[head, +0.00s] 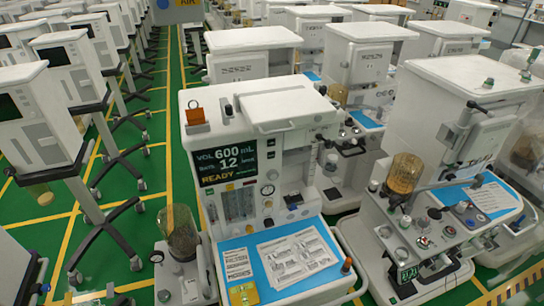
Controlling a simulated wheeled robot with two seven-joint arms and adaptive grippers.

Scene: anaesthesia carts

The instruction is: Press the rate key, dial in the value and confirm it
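The nearest anaesthesia cart (250,120) stands upright in the middle of the head view. Its dark display (228,158) reads VOL 600 mL, with 12 on the line below and READY in yellow at the bottom. A column of small round controls (268,190) sits right of the flow tubes (238,204), below and right of the display. I cannot tell which control is the rate key, the dial or the confirm key; their labels are too small to read. Neither of my grippers is in view, and nothing touches the cart's front panel.
A blue work surface (328,239) with printed sheets juts out below the panel. A clear canister (179,232) stands at its left. Another cart (468,110) stands close on the right. Rows of carts fill the back; green floor (128,240) is open at the left.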

